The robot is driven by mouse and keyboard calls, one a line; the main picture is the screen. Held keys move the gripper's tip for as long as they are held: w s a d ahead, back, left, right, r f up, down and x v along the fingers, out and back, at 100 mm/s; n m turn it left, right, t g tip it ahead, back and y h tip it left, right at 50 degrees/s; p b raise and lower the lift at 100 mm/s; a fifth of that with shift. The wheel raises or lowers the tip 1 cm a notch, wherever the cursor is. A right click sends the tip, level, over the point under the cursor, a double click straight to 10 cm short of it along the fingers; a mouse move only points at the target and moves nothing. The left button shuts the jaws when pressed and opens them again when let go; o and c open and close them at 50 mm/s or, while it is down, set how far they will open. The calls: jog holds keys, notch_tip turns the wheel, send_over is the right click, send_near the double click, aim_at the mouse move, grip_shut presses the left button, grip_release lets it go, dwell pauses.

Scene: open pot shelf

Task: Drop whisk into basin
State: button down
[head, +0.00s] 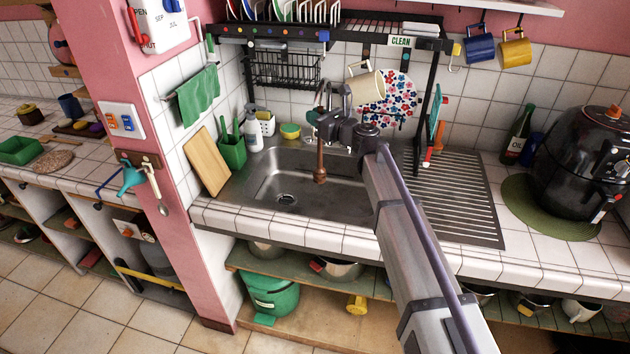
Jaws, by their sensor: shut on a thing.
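My gripper (322,126) is above the sink basin (262,192), at the end of my arm reaching in from the lower right. It is shut on a slim brown thing, which I take to be the whisk (320,160). The whisk hangs upright, with a thicker lower end over the basin; whether that end touches the basin floor I cannot tell. The steel basin looks empty, and its drain (286,199) shows at the front left. My arm hides the basin's right edge.
A black rack (345,34) with plates stands over the sink. A green caddy (232,152) and a wooden board (206,162) stand left. A ridged drainboard (455,195) lies right.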

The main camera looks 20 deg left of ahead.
aim_at(316, 167)
notch_tip(316, 167, down, 15)
jog(key=b, duration=1.2)
jog(key=shift+f+b, duration=0.2)
jog(key=shift+b, duration=0.1)
jog(key=c, duration=1.1)
grip_release()
jog(key=shift+r, duration=0.1)
jog(key=shift+r+p, duration=0.3)
jog(key=shift+p, duration=0.05)
jog(key=shift+r+p, duration=0.7)
jog(key=shift+p, duration=0.05)
jog(key=v, duration=1.2)
jog(key=shift+f+b, duration=0.4)
jog(key=shift+b, duration=0.05)
